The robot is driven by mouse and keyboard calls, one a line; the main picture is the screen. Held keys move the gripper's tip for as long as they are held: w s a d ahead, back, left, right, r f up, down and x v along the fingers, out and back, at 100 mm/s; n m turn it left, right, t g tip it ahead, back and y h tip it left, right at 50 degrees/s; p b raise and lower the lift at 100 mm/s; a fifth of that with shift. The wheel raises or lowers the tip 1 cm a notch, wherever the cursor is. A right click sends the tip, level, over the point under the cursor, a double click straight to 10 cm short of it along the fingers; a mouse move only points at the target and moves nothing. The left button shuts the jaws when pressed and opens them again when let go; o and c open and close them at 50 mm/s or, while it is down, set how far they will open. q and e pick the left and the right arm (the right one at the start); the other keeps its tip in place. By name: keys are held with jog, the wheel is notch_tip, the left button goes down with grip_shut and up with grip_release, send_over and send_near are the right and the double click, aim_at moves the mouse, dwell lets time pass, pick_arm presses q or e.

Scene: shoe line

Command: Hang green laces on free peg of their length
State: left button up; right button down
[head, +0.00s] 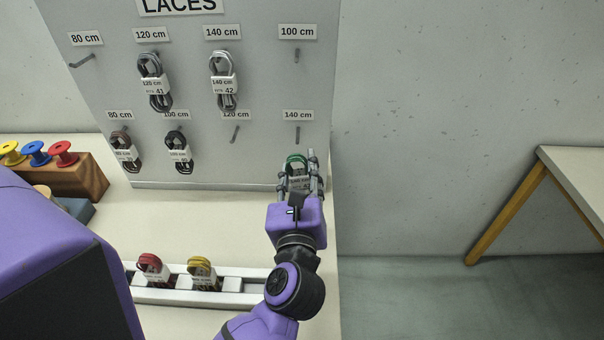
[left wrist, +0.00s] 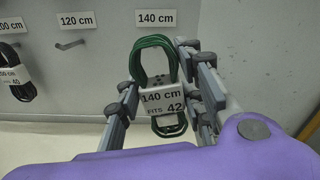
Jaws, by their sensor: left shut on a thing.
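The green laces (head: 296,160) are a looped bundle in a white band, which reads "140 cm, fits 42" in the left wrist view (left wrist: 152,52). My left gripper (head: 300,176) is shut on the banded bundle, its fingers on both sides of the band (left wrist: 162,100). It holds the bundle upright, just below the lower-row 140 cm peg (head: 297,135) in the head view. That peg is bare; in the left wrist view the laces cover where it would be. My right gripper is not in view.
Bare pegs also show at upper 80 cm (head: 82,61), upper 100 cm (head: 297,56) and lower 120 cm (head: 236,134). Grey laces (head: 224,80) fill the upper 140 cm peg. A white rack (head: 232,284) holds red laces (head: 151,267) and yellow laces (head: 202,272).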

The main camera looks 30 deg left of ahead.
aim_at(302, 139)
pick_arm(q)
jog(key=shift+w+a, duration=0.2)
jog(key=shift+w, duration=0.35)
jog(key=shift+f+x, duration=0.15)
jog(key=shift+x, duration=1.6)
jog(key=shift+f+x, duration=0.2)
jog(key=shift+x, duration=1.55)
jog(key=shift+w+a+f, duration=0.2)
jog(key=shift+w+f, duration=0.1)
jog(key=shift+w, duration=0.2)
jog(key=shift+w+f, duration=0.1)
jog(key=o, duration=1.1)
